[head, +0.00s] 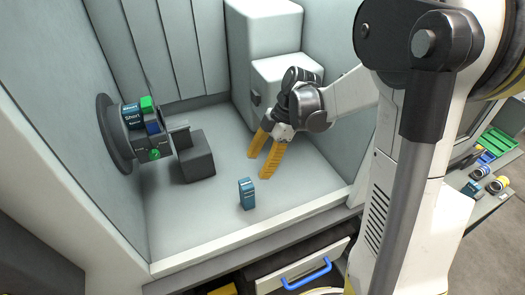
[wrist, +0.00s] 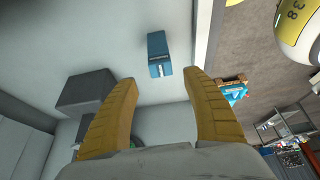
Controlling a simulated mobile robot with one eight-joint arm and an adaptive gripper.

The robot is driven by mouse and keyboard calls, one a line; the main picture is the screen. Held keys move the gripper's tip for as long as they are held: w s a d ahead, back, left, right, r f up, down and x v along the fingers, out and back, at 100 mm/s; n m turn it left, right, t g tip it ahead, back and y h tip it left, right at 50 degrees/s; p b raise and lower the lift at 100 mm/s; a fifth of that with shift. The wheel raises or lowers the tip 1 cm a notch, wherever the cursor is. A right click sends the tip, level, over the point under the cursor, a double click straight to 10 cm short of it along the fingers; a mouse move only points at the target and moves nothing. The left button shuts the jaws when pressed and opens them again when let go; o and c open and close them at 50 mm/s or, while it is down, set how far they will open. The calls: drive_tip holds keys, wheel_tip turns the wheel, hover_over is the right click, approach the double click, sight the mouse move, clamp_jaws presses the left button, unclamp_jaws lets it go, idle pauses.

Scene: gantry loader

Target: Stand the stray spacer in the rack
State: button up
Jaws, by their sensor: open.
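A small upright blue block (head: 247,194), which looks like the stray spacer, stands alone on the pale floor of the enclosure, near its front edge. It also shows in the wrist view (wrist: 159,52), just beyond and between my fingertips. My gripper (head: 259,164) has two yellow fingers, spread apart and empty, above and behind the block. The fingers also show in the wrist view (wrist: 161,80), with a clear gap between them. I cannot tell for certain which thing is the rack; a bench (head: 478,190) at the right carries several coloured parts.
A dark round fixture (head: 114,134) with blue and green labelled pieces is on the left wall. A dark grey block (head: 196,158) stands near it. White boxes (head: 270,35) stand at the back. A drawer with a blue handle (head: 310,276) is below the front ledge. Floor around the blue block is clear.

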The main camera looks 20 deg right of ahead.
sight(248, 183)
drive_tip(key=b+x, duration=0.6)
drive_tip(key=x, duration=0.3)
drive_tip(key=shift+a+f, duration=0.2)
drive_tip(key=shift+f, duration=0.1)
drive_tip(key=c, duration=1.1)
drive_tip(key=shift+d+r, duration=0.1)
drive_tip(key=shift+r, duration=0.3)
drive_tip(key=shift+r+p, duration=2.4)
drive_tip(key=shift+r, duration=0.8)
drive_tip(key=shift+s+f, duration=0.1)
